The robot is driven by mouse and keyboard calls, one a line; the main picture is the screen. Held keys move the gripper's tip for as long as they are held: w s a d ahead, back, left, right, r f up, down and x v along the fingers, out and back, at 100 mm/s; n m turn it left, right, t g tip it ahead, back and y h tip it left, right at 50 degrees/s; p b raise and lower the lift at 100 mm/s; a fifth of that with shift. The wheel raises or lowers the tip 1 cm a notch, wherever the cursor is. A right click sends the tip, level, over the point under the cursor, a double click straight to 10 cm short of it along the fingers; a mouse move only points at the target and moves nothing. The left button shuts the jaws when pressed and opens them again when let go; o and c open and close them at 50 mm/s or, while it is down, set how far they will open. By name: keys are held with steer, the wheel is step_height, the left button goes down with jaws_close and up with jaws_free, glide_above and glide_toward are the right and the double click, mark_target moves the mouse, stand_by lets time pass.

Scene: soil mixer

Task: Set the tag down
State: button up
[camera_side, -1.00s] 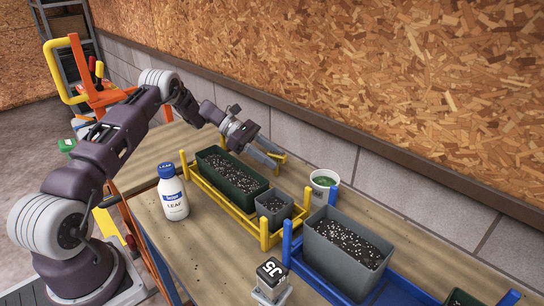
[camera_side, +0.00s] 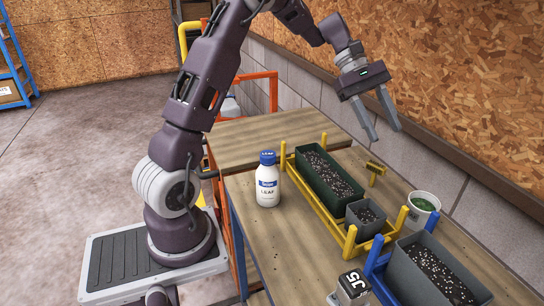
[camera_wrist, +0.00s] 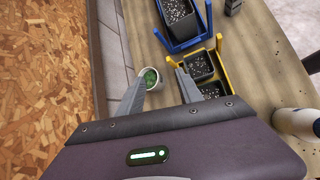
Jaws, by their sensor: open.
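A small yellow T-shaped piece (camera_side: 376,168), which looks like the tag, is on the wooden table behind the yellow rack. I cannot tell whether it stands freely or leans. My gripper (camera_side: 386,134) is open and empty, raised in the air above the table's back edge, clear of the yellow piece. In the wrist view its two fingers (camera_wrist: 158,76) are spread apart. I cannot make out the yellow piece there.
The yellow rack (camera_side: 322,206) holds a long green planter (camera_side: 316,187) and a small grey pot. A white tub (camera_side: 421,211) stands behind it. A blue rack with a grey planter (camera_side: 408,284), a white LEAF bottle (camera_side: 268,186) and a J5 block (camera_side: 350,289) are nearby. The wall lies behind.

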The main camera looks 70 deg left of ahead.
steer(key=s+d+r+m+y, duration=0.45)
steer(key=s+d+m, duration=0.2)
steer(key=s, duration=0.55)
steer(key=s+f+m+t+y, duration=0.2)
steer(key=s+m, duration=0.7)
steer(key=s, duration=0.8)
steer(key=shift+s+t+y, duration=0.35)
steer(key=shift+t+y, duration=0.45)
steer(key=shift+y, duration=0.15)
steer(key=shift+m, duration=0.25)
